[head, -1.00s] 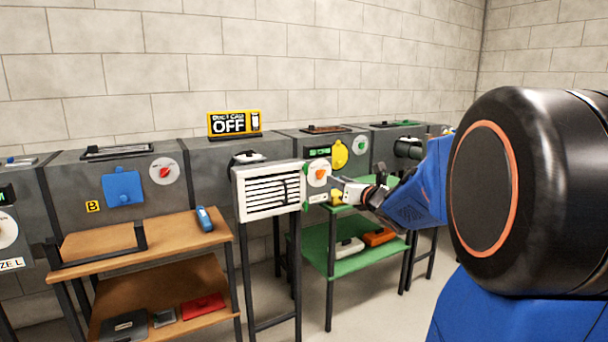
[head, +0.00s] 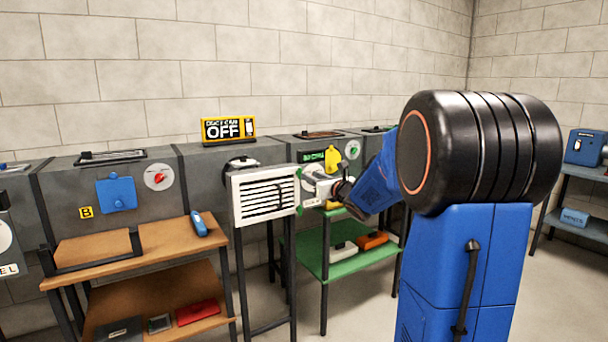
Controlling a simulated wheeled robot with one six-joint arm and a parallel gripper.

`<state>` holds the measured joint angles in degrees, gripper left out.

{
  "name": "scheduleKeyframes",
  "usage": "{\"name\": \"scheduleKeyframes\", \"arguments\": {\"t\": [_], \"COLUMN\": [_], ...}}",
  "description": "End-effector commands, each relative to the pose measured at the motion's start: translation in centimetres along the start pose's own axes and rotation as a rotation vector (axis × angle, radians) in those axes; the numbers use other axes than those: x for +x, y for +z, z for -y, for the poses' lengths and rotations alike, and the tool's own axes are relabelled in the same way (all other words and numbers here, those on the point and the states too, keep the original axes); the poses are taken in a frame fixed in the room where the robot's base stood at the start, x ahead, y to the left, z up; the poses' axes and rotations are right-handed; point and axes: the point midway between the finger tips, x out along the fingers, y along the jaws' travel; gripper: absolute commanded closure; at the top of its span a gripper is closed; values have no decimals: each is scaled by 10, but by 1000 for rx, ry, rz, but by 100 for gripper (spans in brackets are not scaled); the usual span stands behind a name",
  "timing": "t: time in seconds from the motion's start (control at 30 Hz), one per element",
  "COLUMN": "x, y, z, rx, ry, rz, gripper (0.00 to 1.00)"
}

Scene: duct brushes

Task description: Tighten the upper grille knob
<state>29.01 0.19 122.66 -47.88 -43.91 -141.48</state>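The white slatted grille (head: 264,197) stands on the front of the grey duct, with a dark handle-like piece near its right side. A small green upper knob (head: 299,173) shows at the grille's upper right edge, and a green lower knob (head: 299,210) shows below it. My gripper (head: 313,187) is just right of the grille edge, close to the knobs. It is small here, so I cannot tell whether its fingers touch the upper knob or are open or shut.
A wooden shelf table (head: 150,245) is at left, holding a blue device (head: 199,224). A green shelf (head: 345,258) with white and orange boxes stands below my arm. A blue case (head: 586,147) sits far right.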

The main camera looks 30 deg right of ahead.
Motion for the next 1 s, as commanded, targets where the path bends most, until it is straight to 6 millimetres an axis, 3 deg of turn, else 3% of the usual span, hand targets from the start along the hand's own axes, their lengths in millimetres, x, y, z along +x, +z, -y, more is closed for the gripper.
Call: {"name": "scheduleKeyframes", "arguments": {"t": [0.1,0.3,0.77,0.8,0.9,1.0], "x": [22,47,60,59,59,59], "y": [0,0,0,0,0,0], "z": [-1,-1,0,0,0,0], "rx": [1,0,1,0,0,0], "ry": [3,2,0,0,0,0], "rz": [-1,0,0,0,0,0], "gripper": [73,73,73,75,99,100]}}
